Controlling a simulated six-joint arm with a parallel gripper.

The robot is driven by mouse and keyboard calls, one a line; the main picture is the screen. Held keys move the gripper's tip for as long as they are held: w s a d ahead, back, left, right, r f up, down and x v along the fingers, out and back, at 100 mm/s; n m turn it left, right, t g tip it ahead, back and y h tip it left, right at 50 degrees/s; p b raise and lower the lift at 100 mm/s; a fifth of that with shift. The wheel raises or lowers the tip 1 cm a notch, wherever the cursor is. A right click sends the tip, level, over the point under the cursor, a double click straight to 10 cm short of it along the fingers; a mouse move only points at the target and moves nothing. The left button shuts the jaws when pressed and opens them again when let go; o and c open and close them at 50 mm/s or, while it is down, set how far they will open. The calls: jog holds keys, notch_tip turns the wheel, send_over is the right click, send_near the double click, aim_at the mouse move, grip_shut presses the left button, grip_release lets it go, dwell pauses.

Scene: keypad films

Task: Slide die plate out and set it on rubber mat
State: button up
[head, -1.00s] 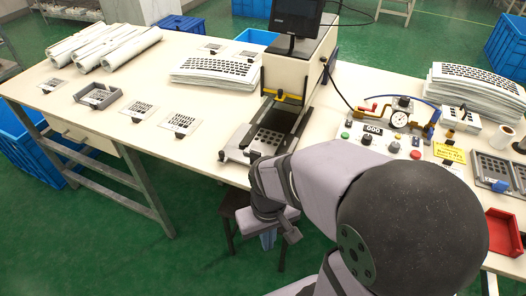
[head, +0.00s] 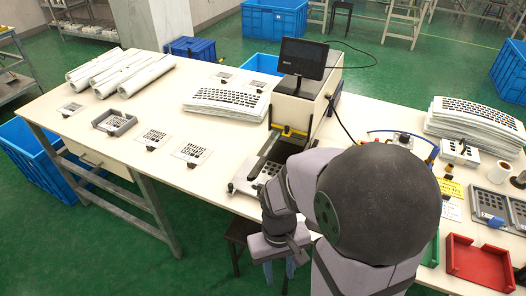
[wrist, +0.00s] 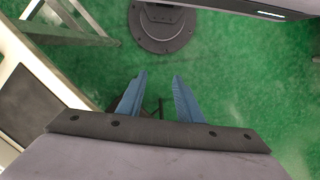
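The die plate (head: 267,170), a grey plate with rows of dark holes, lies in the slide at the front of the press (head: 294,108). My arm hides part of it in the head view. My gripper (wrist: 160,77) has two blue fingers, spread apart with nothing between them, over the green floor in the wrist view. In the head view my gripper (head: 279,272) hangs beyond the table's front edge, below and apart from the die plate. A dark flat rectangle (wrist: 35,105) on the table in the wrist view may be the rubber mat; I cannot tell.
A stack of printed films (head: 228,100) lies left of the press. Small film cards (head: 191,152) and a grey tray (head: 114,123) lie further left. A red tray (head: 480,264) stands at the right. A dark stool (head: 240,232) is under the front edge.

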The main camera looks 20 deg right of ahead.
jog(key=w+d+r+p, duration=0.2)
jog(key=w+r+p, duration=0.3)
jog(key=r+p, duration=0.15)
jog(key=m+t+p, duration=0.2)
jog(key=m+p, duration=0.2)
jog(key=m, duration=1.3)
send_near(263, 182)
jog(key=s+r, duration=0.1)
jog(key=s+a+r, duration=0.1)
jog(key=shift+s+a, duration=0.2)
jog(key=shift+s, duration=0.2)
jog(key=m, duration=0.4)
jog(key=shift+s, duration=0.1)
jog(key=m, duration=0.5)
jog(key=shift+s, duration=0.2)
jog(key=shift+f+p, duration=1.15)
jog(key=shift+f, duration=2.5)
